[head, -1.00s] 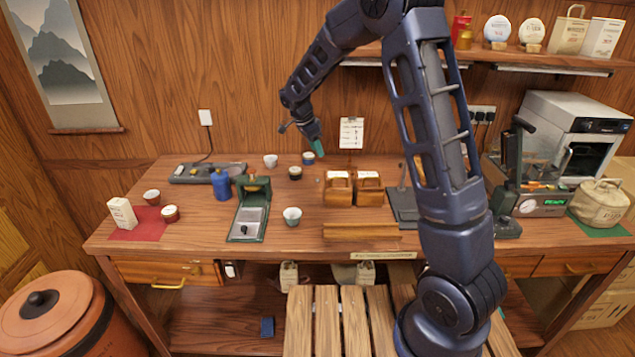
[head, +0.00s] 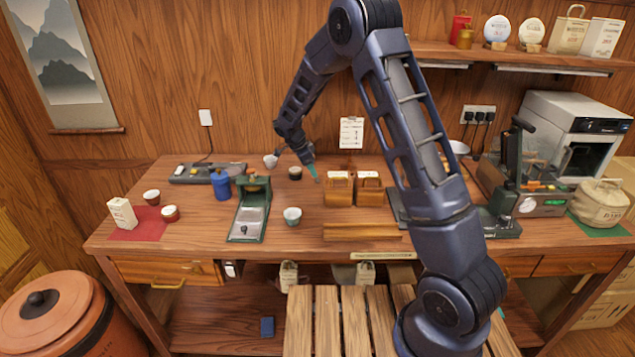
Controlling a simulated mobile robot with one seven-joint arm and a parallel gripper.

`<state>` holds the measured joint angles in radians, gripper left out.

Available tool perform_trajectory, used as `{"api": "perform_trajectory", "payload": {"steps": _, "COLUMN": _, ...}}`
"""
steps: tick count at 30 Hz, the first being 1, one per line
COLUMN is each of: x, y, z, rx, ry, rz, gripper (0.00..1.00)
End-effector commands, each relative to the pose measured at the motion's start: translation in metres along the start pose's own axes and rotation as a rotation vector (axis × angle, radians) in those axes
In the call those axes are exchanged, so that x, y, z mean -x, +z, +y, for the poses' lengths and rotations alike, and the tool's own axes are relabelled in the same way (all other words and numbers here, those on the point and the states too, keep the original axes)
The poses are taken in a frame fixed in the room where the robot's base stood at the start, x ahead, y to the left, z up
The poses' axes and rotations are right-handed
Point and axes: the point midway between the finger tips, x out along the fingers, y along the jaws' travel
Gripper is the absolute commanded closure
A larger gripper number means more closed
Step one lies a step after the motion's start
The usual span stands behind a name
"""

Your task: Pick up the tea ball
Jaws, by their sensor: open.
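My gripper (head: 314,173) has teal fingertips and points down over the back middle of the table. It is open, and nothing shows between the fingers. I cannot make out for sure which thing is the tea ball. A small dark bowl (head: 295,173) with dark contents stands just left of the gripper. A pale cup (head: 292,216) stands nearer the front. A green press-like device (head: 252,205) has a grey tray with a small dark spot on it, too small to identify.
Two wooden boxes with white labels (head: 339,190) stand right of the gripper, with a wooden bar (head: 362,230) in front. A blue canister (head: 221,184) stands left. A red mat (head: 140,226) holds small cups. The table (head: 300,242) is clear around the pale cup.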

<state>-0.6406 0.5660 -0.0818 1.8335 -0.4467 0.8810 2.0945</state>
Motion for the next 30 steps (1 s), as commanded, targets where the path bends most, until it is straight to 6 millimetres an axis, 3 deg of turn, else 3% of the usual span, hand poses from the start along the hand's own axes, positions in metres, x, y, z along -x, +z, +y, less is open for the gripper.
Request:
{"api": "perform_trajectory", "payload": {"steps": 10, "x": -0.043, "y": -0.003, "z": 0.002, "rx": -0.001, "ry": 0.002, "rz": 0.0, "gripper": 0.56}}
{"api": "perform_trajectory", "payload": {"steps": 18, "x": -0.047, "y": -0.002, "z": 0.002, "rx": -0.001, "ry": 0.0, "rz": 0.0, "gripper": 0.56}}
{"api": "perform_trajectory", "payload": {"steps": 25, "x": -0.047, "y": -0.002, "z": 0.002, "rx": 0.0, "ry": 0.0, "rz": 0.0, "gripper": 1.0}}
{"api": "perform_trajectory", "payload": {"steps": 30, "x": -0.046, "y": -0.002, "z": 0.002, "rx": 0.0, "ry": 0.0, "rz": 0.0, "gripper": 1.0}}
